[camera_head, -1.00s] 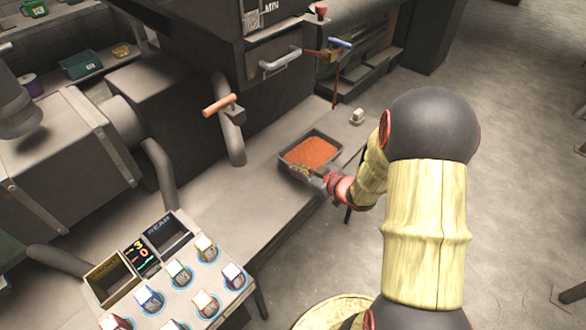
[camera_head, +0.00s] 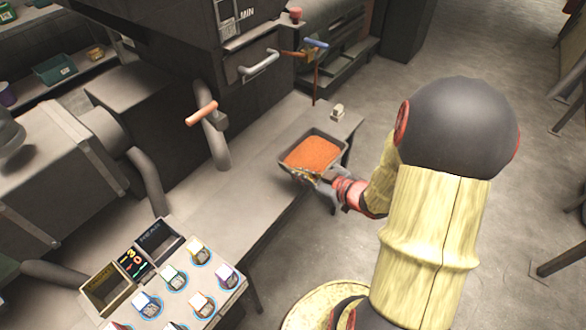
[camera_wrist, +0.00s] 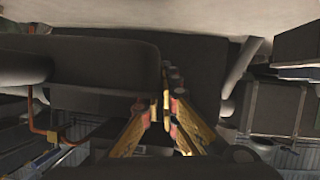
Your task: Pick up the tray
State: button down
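The tray (camera_head: 343,151) is a dark, shallow rectangular box filled with orange granules. In the head view it is close to the bench's right end, looks roughly level, and appears held a little above the bench. My gripper (camera_head: 320,178) is at the tray's near edge and appears shut on it; the fingertips are partly hidden by the wrist. In the wrist view the two yellow fingers of my gripper (camera_wrist: 166,105) come together beside large dark shapes. I cannot tell which of these is the tray.
The grey bench (camera_head: 240,205) runs under the machine. A small white item (camera_head: 338,111) stands at its far right end. An orange handle (camera_head: 202,113) juts out at left. A button panel (camera_head: 165,280) is at lower left. Open floor (camera_head: 450,60) lies to the right.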

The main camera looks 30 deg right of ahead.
jog(key=shift+p+v, duration=0.3)
jog(key=shift+v, duration=0.8)
jog(key=shift+s+a+r, duration=0.1)
jog(key=shift+a, duration=0.05)
